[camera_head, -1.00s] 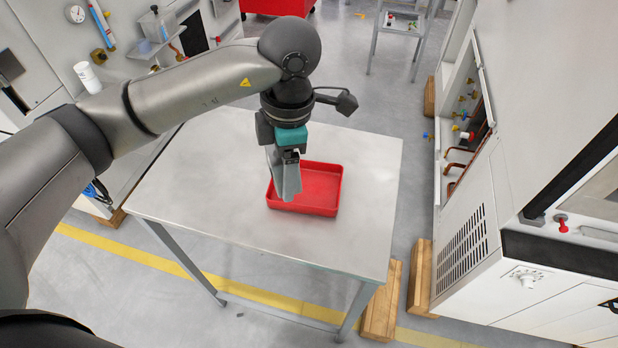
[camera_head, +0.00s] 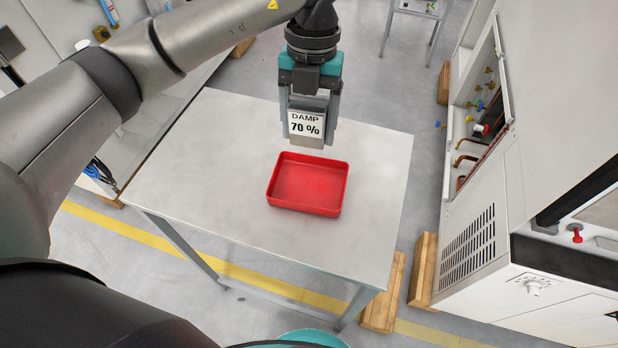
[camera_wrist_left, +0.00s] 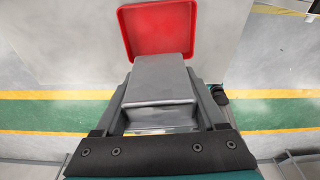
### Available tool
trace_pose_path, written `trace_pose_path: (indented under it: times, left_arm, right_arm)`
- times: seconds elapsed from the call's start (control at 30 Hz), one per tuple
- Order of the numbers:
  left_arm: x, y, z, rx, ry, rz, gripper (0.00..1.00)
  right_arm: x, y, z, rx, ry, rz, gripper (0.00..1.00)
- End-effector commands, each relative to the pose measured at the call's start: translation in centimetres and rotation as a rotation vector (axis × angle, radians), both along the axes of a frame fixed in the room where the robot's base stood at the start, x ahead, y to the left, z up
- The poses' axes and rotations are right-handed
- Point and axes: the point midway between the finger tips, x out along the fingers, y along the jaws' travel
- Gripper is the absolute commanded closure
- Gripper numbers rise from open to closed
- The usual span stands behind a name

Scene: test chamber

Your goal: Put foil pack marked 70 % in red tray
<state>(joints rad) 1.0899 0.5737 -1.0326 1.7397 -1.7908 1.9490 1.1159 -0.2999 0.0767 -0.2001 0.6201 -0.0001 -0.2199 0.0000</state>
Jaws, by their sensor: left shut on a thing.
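My left gripper (camera_head: 309,118) is shut on the foil pack (camera_head: 306,124), whose white label reads "DAMP 70 %" in the head view. The pack hangs upright between the fingers, above the table and just behind the red tray. The red tray (camera_head: 308,189) lies on the table and looks empty in the head view. In the left wrist view the grey foil pack (camera_wrist_left: 160,79) fills the space between the fingers and covers part of the red tray (camera_wrist_left: 158,28). My right gripper is not in view.
The grey metal table (camera_head: 205,180) is bare around the tray. A white machine cabinet (camera_head: 560,255) with pipes and valves stands to the right. Wooden blocks (camera_head: 383,293) lie on the floor beside the table. A step stool (camera_head: 415,12) stands at the back.

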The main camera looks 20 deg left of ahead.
Motion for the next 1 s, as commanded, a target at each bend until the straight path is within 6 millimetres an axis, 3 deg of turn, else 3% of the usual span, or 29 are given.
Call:
trace_pose_path:
  times: [0.1, 0.33, 0.63, 0.87, 1.0]
  left_arm:
    - [-0.1, 0.0, -3.5, 0.001, 0.004, 0.0, 1.0]
    - [0.0, 0.0, -8.9, 0.001, 0.001, -0.001, 1.0]
    - [0.0, 0.0, -11.5, -0.001, -0.002, -0.003, 1.0]
    - [0.0, 0.0, -14.8, 0.0, 0.0, -0.002, 1.0]
    - [0.1, 0.0, -15.0, 0.0, -0.004, -0.003, 1.0]
  right_arm:
    - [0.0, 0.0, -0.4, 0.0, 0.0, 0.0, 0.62]
    - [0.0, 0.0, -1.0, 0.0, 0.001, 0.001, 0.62]
    - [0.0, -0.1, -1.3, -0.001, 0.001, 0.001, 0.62]
    - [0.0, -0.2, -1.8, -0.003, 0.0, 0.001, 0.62]
    - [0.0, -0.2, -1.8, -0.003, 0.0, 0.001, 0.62]
